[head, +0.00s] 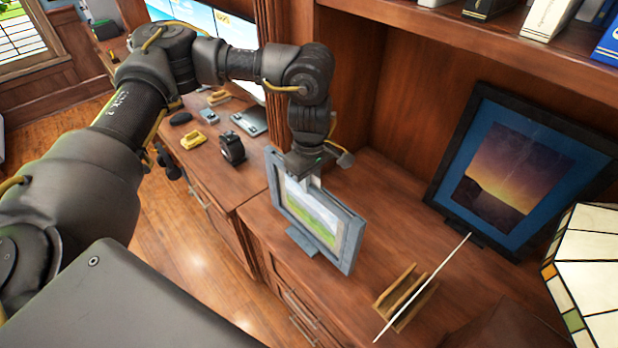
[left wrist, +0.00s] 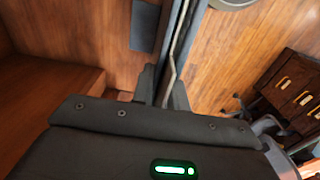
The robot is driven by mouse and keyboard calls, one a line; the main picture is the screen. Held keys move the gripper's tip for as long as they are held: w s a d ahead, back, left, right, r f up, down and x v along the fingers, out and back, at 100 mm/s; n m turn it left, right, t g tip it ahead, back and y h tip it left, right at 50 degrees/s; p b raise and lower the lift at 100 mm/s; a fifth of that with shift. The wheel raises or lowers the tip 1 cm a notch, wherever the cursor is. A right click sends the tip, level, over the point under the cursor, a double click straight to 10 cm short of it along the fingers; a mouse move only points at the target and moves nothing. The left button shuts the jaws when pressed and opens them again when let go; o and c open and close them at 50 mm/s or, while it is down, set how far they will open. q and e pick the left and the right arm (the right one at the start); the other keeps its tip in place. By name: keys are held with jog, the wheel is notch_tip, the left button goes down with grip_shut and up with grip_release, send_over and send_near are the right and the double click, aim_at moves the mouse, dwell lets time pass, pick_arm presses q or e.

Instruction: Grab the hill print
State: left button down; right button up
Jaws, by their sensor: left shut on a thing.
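The hill print (head: 318,215) is a grey-blue framed picture of a green hill under a pale sky. In the head view it is upright near the front edge of the wooden cabinet top. My left gripper (head: 303,178) comes down from above and is shut on its upper edge, covering part of the picture. In the left wrist view the fingers (left wrist: 162,90) close on the print's frame (left wrist: 178,35), seen nearly edge-on. I cannot tell whether its foot touches the wood. My right gripper is not in view.
A dark-framed sunset picture (head: 500,175) leans at the back right. A small wooden holder (head: 408,298) and a stained-glass lampshade (head: 590,265) are at the front right. A lower desk (head: 205,150) with small items and a monitor (head: 222,35) lies left. A book shelf overhangs the back.

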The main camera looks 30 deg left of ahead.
aim_at(314, 207)
pick_arm(q)
notch_tip(314, 207, down, 2)
jog(key=shift+f+p, duration=0.25)
jog(key=shift+p, duration=0.2)
jog(key=shift+f, duration=0.15)
jog(key=c, duration=1.4)
grip_release()
